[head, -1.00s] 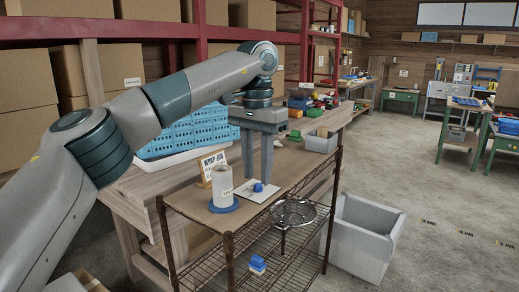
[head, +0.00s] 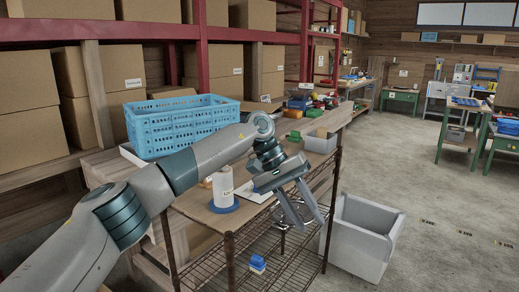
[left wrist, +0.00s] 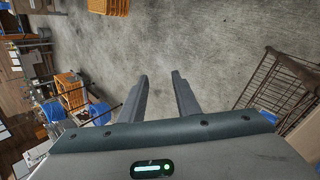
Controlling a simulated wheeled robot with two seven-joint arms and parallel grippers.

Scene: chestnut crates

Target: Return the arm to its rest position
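My left arm comes in from the left in the head view. Its gripper (head: 302,211) is tilted down and to the right, over the right edge of the wire-shelf cart (head: 228,250). Its two fingers are apart with nothing between them. In the left wrist view the fingers (left wrist: 161,98) are also apart, with bare concrete floor beyond them. My right gripper is in neither view.
A white cylinder (head: 223,186) stands on a blue round base on the cart top, close to my left forearm. A grey bin (head: 365,238) stands on the floor right of the cart. A blue crate (head: 182,124) sits behind the arm. Open floor lies at right.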

